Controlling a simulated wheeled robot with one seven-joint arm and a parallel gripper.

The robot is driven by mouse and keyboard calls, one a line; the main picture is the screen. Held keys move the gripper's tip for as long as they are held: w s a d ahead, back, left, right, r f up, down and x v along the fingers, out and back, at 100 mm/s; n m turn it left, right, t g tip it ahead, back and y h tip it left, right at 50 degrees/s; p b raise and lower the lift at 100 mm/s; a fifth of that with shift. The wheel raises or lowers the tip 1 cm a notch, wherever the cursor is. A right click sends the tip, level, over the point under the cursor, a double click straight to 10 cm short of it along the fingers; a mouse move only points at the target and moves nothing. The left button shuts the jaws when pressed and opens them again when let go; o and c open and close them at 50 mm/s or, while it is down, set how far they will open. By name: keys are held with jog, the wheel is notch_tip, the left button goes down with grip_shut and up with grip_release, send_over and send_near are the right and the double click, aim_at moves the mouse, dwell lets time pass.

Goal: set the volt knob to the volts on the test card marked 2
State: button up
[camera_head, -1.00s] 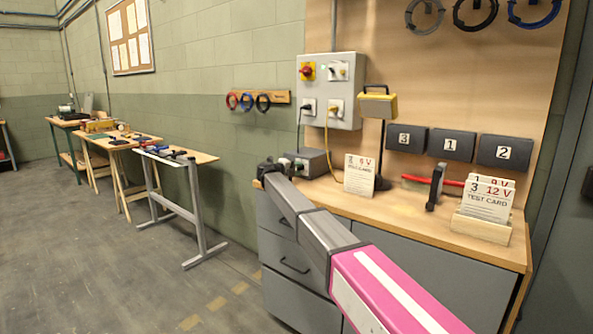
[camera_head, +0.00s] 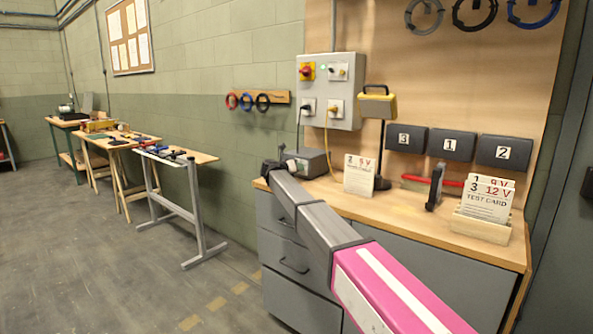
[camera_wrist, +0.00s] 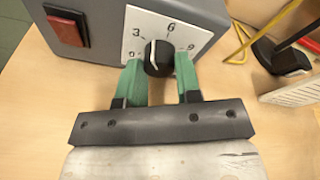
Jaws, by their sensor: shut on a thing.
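The volt knob (camera_wrist: 159,60) is black with a white line, on a white dial (camera_wrist: 178,37) marked 0, 3, 6 and 9. Its line seems to point between 3 and 6. The dial is on the grey supply box (camera_wrist: 98,20), which also stands on the bench in the head view (camera_head: 316,163). My gripper (camera_wrist: 160,78) is shut on the knob, one green finger on each side; in the head view my arm hides the knob. The test card marked 2 (camera_head: 359,178) leans on a stand at mid-bench; its volts digit is too blurred to be sure.
A red switch (camera_wrist: 68,26) is on the box beside the dial. A wooden holder (camera_head: 481,227) with cards, the front one marked 3 and 12 V, stands at the bench's right. A dark upright object (camera_head: 435,188) stands between. The bench front is clear.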

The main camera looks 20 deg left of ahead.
jog(key=m+y, duration=0.1)
jog(key=m, duration=0.2)
jog(key=shift+d+f+m+t, duration=0.1)
jog(key=shift+m+t, duration=0.2)
jog(key=shift+m+y, duration=0.4)
jog(key=shift+m, duration=0.7)
jog(key=o, duration=0.9)
jog(key=shift+t, duration=0.3)
jog(key=shift+s, duration=0.15)
jog(key=v, duration=1)
jog(key=shift+s, duration=0.3)
